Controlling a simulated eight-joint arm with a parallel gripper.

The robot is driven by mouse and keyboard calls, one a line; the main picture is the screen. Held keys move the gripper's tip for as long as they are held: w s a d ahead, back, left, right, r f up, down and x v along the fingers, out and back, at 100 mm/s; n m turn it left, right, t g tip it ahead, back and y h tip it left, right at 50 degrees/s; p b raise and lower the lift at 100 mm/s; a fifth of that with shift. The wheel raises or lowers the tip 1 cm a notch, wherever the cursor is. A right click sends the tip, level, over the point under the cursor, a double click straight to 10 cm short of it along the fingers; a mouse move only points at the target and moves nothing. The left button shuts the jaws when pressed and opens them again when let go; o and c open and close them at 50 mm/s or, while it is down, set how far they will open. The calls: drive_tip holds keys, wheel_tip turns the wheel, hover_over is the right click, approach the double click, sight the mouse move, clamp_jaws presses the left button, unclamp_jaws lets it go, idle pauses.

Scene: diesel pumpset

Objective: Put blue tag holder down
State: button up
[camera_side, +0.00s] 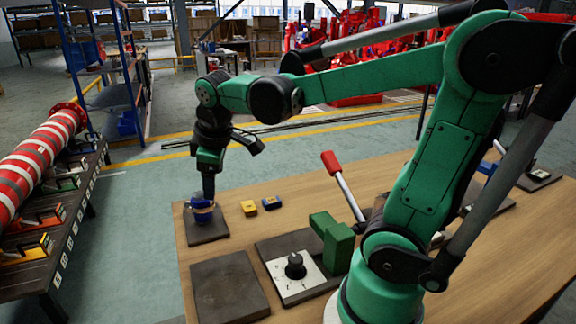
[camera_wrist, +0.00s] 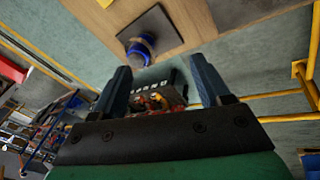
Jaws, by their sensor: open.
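A blue round piece with a tan band (camera_side: 202,209) stands on a dark square plate (camera_side: 207,236) at the table's left corner. In the wrist view the blue piece (camera_wrist: 140,49) shows near the top, beyond my fingers. I cannot tell which of these two is the tag holder. My gripper (camera_side: 207,187) points down directly above the round piece, close to its top; contact is unclear. In the wrist view my gripper (camera_wrist: 162,80) is open, with nothing visible held between its fingers.
A larger dark plate (camera_side: 229,288), a black knob on a white panel (camera_side: 296,267), a green bracket (camera_side: 334,242) and a red-handled lever (camera_side: 342,186) stand nearer my base. A rack with striped pipe (camera_side: 40,160) is left.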

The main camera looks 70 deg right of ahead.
drive_tip(key=s+a+f+m+t+y, duration=0.2)
drive_tip(key=s+a+m+t, duration=0.2)
drive_tip(key=a, duration=0.4)
idle(0.9)
